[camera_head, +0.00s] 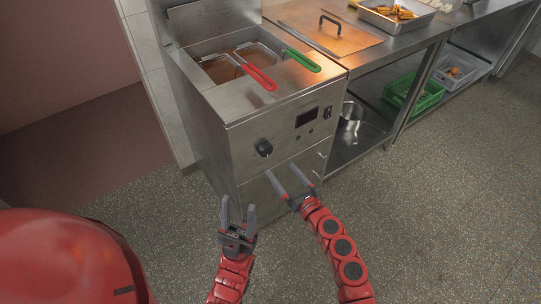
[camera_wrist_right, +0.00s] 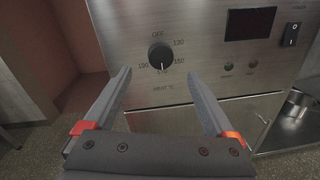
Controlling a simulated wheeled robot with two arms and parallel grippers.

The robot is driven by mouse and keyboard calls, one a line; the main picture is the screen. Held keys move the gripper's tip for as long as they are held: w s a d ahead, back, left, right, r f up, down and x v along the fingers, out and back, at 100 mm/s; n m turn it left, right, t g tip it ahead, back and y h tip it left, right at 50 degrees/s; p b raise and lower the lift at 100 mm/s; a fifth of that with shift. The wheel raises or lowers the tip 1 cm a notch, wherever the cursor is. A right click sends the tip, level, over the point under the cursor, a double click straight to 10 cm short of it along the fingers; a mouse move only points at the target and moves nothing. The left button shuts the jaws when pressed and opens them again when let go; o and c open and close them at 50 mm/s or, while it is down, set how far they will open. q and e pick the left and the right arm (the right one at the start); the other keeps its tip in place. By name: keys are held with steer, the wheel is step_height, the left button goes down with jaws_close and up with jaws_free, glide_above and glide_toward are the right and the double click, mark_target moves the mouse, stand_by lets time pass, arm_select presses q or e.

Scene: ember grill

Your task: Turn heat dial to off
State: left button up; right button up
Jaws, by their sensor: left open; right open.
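The black round heat dial (camera_head: 264,148) is on the steel front panel of the fryer (camera_head: 220,150). In the right wrist view the dial (camera_wrist_right: 161,56) has OFF printed above it and numbers around it. Its white mark seems to point down, towards the bottom number, not at OFF. My right gripper (camera_head: 282,170) is open and empty, just below and right of the dial in the head view. In the wrist view its fingers (camera_wrist_right: 159,73) point at the panel, one on each side below the dial, apart from it. My left gripper (camera_head: 238,203) is open and empty, lower left.
A display (camera_head: 306,117) and a power switch (camera_wrist_right: 291,34) sit right of the dial. Red (camera_head: 260,77) and green (camera_head: 303,60) basket handles stick out over the fryer's front top. A steel table (camera_head: 345,60) with a lower shelf adjoins at right. Floor in front is clear.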

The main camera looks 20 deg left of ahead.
mark_target(267, 151)
steer(key=b+x, duration=0.2)
steer(key=x, duration=0.7)
steer(key=shift+w+f, duration=0.1)
steer(key=c, duration=1.4)
steer(key=shift+o, duration=0.2)
